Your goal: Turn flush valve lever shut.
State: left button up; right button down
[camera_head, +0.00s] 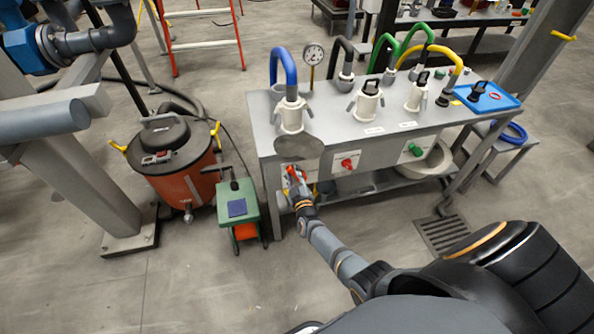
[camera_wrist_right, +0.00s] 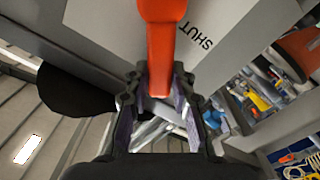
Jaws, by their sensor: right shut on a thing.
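The flush valve lever is an orange-red handle (camera_wrist_right: 162,40) that fills the upper middle of the right wrist view. In the head view it shows small (camera_head: 291,173) at the left end of the bench front. My right gripper (camera_head: 296,185) reaches it from the front. In the wrist view the gripper (camera_wrist_right: 158,88) has its fingers on both sides of the lever's end and is shut on it. A grey plate beside the lever carries the word SHUT (camera_wrist_right: 194,32). The valve body is mostly hidden. My left gripper is not in view.
The grey bench (camera_head: 395,140) carries hoses, a gauge (camera_head: 313,54) and a blue tray (camera_head: 488,97). A red knob (camera_head: 347,163) and a green knob (camera_head: 415,150) sit right of the lever. An orange drum (camera_head: 178,170) and green stand (camera_head: 238,205) are left. Front floor is clear.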

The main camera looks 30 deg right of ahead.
jog(key=shift+w+a+f+n, duration=0.1)
jog(key=shift+a+f+n, duration=0.45)
jog(key=shift+n, duration=0.55)
jog(key=c, duration=1.1)
grip_release()
jog(key=shift+r, duration=0.1)
jog(key=v, duration=1.2)
